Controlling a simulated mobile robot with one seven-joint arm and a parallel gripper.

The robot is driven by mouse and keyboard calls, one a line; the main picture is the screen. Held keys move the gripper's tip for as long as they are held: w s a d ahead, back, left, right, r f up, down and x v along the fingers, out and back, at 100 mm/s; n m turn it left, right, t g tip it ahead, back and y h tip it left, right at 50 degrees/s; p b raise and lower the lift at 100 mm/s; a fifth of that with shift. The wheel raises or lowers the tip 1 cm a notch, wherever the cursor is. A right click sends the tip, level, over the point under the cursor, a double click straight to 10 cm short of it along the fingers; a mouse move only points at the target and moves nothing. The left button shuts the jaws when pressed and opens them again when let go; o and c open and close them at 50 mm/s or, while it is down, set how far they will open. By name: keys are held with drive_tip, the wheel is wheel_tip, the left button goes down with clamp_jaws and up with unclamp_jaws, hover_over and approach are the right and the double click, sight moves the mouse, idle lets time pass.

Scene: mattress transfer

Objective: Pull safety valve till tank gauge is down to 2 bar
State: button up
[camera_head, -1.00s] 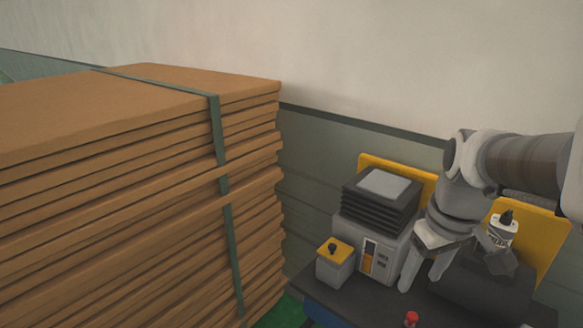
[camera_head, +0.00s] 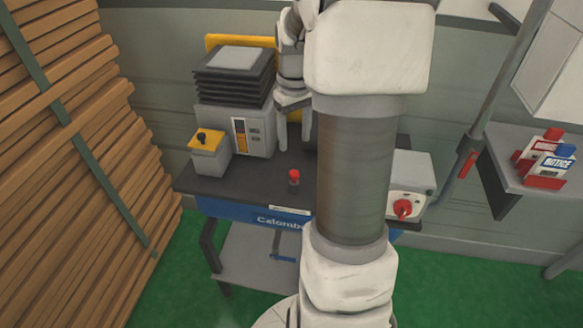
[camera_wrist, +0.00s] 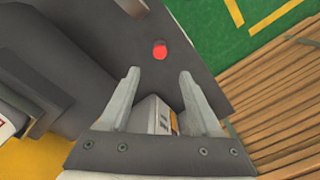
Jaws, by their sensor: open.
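A small red-capped fitting (camera_head: 294,178) stands upright on the dark top plate (camera_head: 243,188) of the compressor, near its front edge. It may be the safety valve. A blue body (camera_head: 240,211) with white lettering, likely the tank, lies under the plate. I cannot make out a gauge dial. My gripper (camera_head: 294,128) is open and empty, pointing down behind the red cap. In the wrist view, the red cap (camera_wrist: 160,51) sits just beyond the gap between my open fingertips, apart from both. My arm hides the right part of the compressor.
A grey machine block (camera_head: 235,115) with black fins and a yellow-topped box (camera_head: 207,150) stand left of my gripper. A grey switch box (camera_head: 412,172) with a red knob is at right. Stacked brown boards (camera_head: 60,180) fill the left. Green floor (camera_head: 170,290) is open in front.

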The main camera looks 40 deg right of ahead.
sight(294, 172)
wheel_tip(294, 172, down, 11)
drive_tip(key=shift+r+b, duration=0.1)
drive_tip(key=shift+b, duration=0.5)
clamp_jaws()
idle(1.1)
